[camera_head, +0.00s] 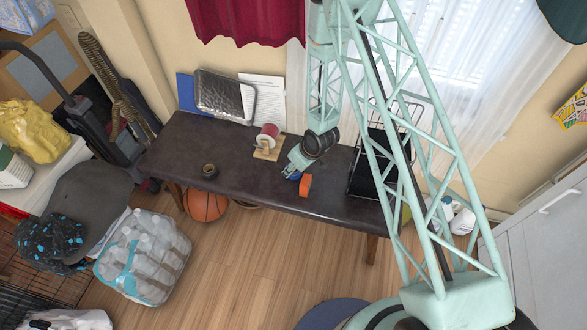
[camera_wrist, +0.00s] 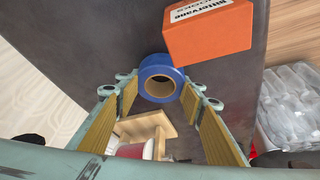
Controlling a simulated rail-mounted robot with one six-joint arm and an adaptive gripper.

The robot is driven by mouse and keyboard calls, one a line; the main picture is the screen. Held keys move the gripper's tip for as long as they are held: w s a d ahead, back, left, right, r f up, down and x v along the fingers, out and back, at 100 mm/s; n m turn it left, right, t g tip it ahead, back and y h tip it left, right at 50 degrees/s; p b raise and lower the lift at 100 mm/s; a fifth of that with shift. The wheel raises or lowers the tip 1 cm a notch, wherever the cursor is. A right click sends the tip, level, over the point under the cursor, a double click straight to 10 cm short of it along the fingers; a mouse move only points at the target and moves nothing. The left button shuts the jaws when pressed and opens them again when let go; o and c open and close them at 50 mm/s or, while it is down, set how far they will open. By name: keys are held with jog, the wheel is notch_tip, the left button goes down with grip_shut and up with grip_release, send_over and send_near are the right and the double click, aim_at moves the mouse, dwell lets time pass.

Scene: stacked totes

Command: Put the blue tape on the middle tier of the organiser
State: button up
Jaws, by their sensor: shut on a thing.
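The blue tape (camera_wrist: 157,63) is a ring with a brown core, held between the fingertips of my gripper (camera_wrist: 161,84) in the wrist view. In the head view the tape (camera_head: 295,175) is a small blue patch beside my gripper (camera_head: 291,170), low over the dark table. I cannot tell whether it touches the table. A black organiser with wire sides (camera_head: 369,175) stands at the table's right end. My arm's lattice partly covers it, and its tiers are hard to make out.
An orange box (camera_head: 305,185) is close beside the tape; it also shows in the wrist view (camera_wrist: 208,32). A silver padded item (camera_head: 225,95) leans at the back.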

jog(key=shift+f, duration=0.2)
jog(key=o, duration=0.9)
jog(key=shift+r, duration=0.25)
jog(key=shift+s+d+r, duration=0.15)
jog(key=shift+r, duration=0.4)
jog(key=shift+p+v, duration=1.15)
jog(key=shift+v, duration=4.2)
jog(key=shift+r, duration=0.1)
